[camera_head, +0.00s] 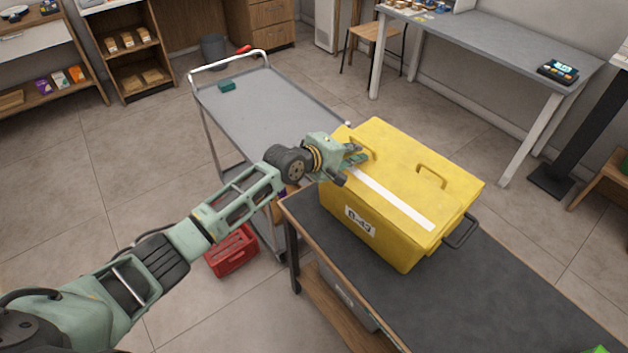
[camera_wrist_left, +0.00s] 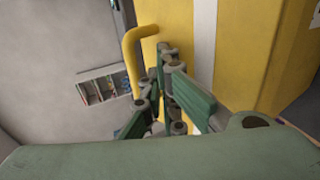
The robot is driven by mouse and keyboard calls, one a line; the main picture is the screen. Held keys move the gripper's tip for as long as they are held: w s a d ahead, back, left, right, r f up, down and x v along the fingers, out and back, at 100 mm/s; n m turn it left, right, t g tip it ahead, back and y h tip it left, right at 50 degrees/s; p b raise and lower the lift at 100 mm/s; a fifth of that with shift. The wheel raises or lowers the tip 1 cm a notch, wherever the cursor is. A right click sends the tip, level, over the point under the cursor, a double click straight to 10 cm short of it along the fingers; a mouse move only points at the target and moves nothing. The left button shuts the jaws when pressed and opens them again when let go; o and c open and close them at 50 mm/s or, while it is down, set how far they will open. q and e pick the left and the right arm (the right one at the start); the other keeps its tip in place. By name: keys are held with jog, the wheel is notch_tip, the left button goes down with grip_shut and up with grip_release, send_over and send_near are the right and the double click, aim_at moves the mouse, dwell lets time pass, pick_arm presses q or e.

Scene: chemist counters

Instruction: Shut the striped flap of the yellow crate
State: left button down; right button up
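The yellow crate (camera_head: 375,225), labelled B-47, stands on the dark counter. Its striped flap (camera_head: 395,198), with a white stripe and loop handles on top, looks lying down over the crate; I see no clear gap, but the edge near my gripper is partly hidden. My left gripper (camera_head: 356,158) is at the flap's far left end, beside the nearer handle and the stripe's end. In the left wrist view, the gripper's fingers (camera_wrist_left: 168,95) show in front of the yellow surface, right of a yellow handle (camera_wrist_left: 131,60). Their opening cannot be made out. My right gripper is not in view.
The dark counter (camera_head: 500,295) has free room right of the crate. A grey trolley (camera_head: 270,110) with a small green item stands behind, left of the crate. A red basket (camera_head: 232,252) is on the floor. A grey table (camera_head: 490,50) stands at the back right.

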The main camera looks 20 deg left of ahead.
pick_arm(q)
jog(key=shift+w+d+f+b, duration=0.2)
jog(key=shift+w+f+b, duration=0.15)
jog(key=shift+f, duration=0.25)
jog(key=shift+w+f, duration=0.2)
jog(key=shift+f, duration=0.15)
jog(key=shift+w+d+f+b, duration=0.1)
jog(key=shift+f+b, duration=0.1)
jog(key=shift+b, duration=0.25)
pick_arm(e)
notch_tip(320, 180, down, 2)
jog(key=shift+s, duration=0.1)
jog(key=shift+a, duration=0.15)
